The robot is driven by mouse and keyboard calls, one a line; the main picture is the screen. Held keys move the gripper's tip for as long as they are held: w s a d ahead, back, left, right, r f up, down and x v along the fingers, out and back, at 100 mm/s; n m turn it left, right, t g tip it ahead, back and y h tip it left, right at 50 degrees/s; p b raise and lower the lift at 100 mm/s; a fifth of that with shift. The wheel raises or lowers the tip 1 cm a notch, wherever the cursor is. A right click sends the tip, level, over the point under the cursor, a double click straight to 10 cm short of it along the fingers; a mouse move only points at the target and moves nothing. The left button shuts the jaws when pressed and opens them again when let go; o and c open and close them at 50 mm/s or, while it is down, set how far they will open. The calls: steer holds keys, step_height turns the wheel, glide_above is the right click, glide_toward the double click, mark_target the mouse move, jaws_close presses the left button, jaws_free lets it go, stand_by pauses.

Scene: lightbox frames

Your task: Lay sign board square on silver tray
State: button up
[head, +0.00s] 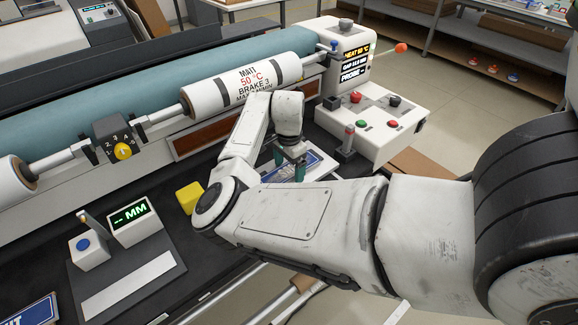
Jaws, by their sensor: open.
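A flat sign board (314,162), white with blue, lies on the dark bench top near the middle. My forearm and gripper hide part of it. My gripper (290,163) points down over the board with its teal fingertips apart. I cannot tell whether the fingertips touch the board. A flat silver plate (128,287), which may be the silver tray, lies bare at the lower left, in front of the gauge. Another blue sign board (30,314) is cut off at the lower left corner.
A yellow block (189,197) sits left of my elbow. The gauge with a green display (133,222) and blue button stands behind the silver plate. A laminator roller (245,85) runs along the back. A control box (375,120) and small lever (347,145) stand right of the board.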

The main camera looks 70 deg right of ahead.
mark_target(289, 170)
step_height(289, 170, up, 12)
steer(key=b, duration=0.2)
steer(key=shift+r, duration=0.15)
